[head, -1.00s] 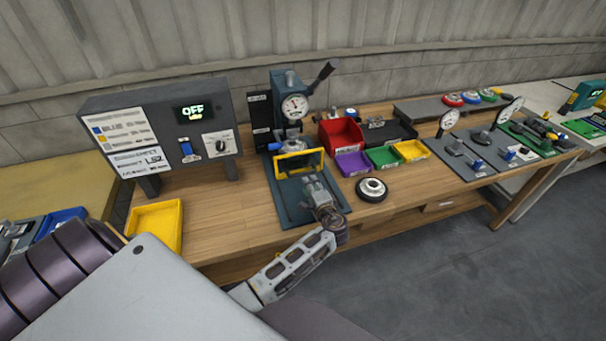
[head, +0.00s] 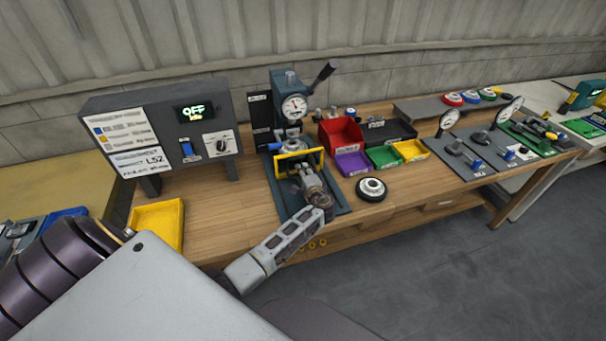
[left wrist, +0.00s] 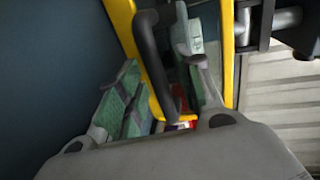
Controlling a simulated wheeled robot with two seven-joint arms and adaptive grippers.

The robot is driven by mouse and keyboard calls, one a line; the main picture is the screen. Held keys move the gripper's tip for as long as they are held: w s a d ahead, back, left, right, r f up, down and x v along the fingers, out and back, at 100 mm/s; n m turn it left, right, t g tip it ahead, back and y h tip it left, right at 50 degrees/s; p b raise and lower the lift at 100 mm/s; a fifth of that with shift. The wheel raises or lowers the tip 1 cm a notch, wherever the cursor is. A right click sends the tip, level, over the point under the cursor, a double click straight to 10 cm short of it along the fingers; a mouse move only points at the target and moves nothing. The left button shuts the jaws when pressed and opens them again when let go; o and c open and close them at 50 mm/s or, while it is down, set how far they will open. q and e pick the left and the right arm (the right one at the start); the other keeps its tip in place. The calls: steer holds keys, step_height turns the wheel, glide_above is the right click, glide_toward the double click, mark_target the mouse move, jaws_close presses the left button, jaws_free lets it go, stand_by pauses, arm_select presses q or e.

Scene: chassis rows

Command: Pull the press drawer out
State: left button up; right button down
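The dark blue-grey press (head: 290,82) with a round dial stands at the back of the wooden bench. A yellow frame (head: 320,158) is at its front, low over the dark base plate (head: 286,200); it also shows in the left wrist view (left wrist: 127,22). A dark bar handle (left wrist: 150,52) runs along the yellow frame there. My left gripper (head: 306,174) is at the front of the frame. Its green-padded fingers (left wrist: 163,82) are apart, with the handle between them; I see no clear grip. My right gripper is not in view.
A control box (head: 160,135) reading OFF and a yellow tray (head: 158,222) are to the left. Red (head: 340,133), purple (head: 352,162), green (head: 383,157) and yellow (head: 411,150) bins and a round dark part (head: 371,189) are close on the right.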

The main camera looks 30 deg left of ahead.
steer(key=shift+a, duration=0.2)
arm_select(q)
steer(key=shift+c, duration=0.8)
jaws_close()
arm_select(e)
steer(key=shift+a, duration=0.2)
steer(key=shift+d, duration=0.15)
